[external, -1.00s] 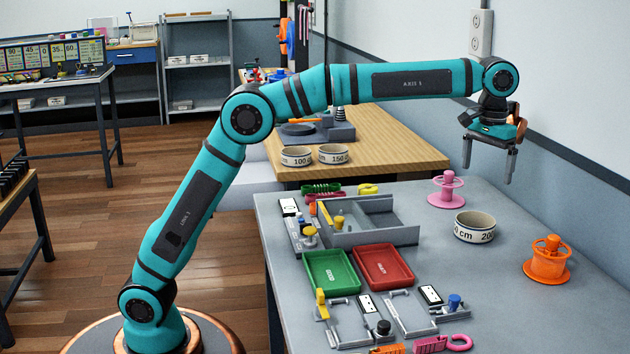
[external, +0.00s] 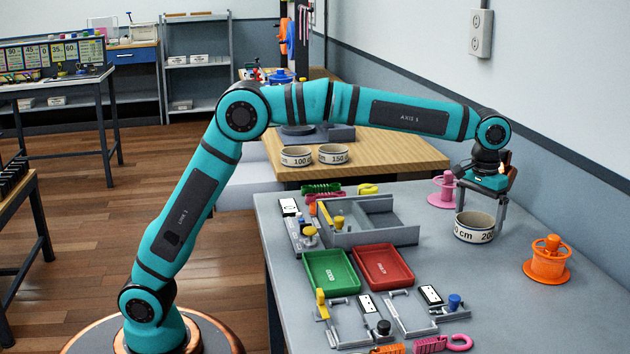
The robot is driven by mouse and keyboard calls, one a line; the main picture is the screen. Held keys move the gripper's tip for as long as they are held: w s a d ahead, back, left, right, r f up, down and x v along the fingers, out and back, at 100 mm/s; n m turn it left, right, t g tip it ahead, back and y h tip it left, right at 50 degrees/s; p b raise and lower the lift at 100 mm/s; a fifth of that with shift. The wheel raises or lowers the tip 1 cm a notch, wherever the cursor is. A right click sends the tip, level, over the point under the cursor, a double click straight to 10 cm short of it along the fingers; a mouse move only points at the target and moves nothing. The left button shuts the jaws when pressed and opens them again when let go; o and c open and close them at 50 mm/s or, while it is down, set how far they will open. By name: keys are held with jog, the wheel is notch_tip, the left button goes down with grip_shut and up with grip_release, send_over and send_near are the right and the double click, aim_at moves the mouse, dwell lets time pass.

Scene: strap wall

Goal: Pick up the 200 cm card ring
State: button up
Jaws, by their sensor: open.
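The 200 cm card ring (external: 474,231) is a cream band with dark rims and dark print, standing on the grey table toward its back right. Part of its print, "cm" and "20", shows on the front. My gripper (external: 480,222) points down over the ring with its two fingers spread. One finger is at the ring's left side and the other is at its right side, their tips near the rim height. I cannot tell whether the fingers touch the ring.
A pink spool (external: 444,190) stands close behind the ring on the left. An orange spool (external: 547,260) stands to the right. A grey divided tray (external: 372,238), a green tray (external: 331,272) and a red tray (external: 383,266) lie left. Rings marked 100 (external: 297,156) and 150 (external: 333,155) sit on the wooden table.

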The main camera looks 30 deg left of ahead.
notch_tip(320, 180, down, 2)
jog(key=shift+f, duration=0.2)
jog(key=shift+c, duration=0.2)
jog(key=c, duration=0.7)
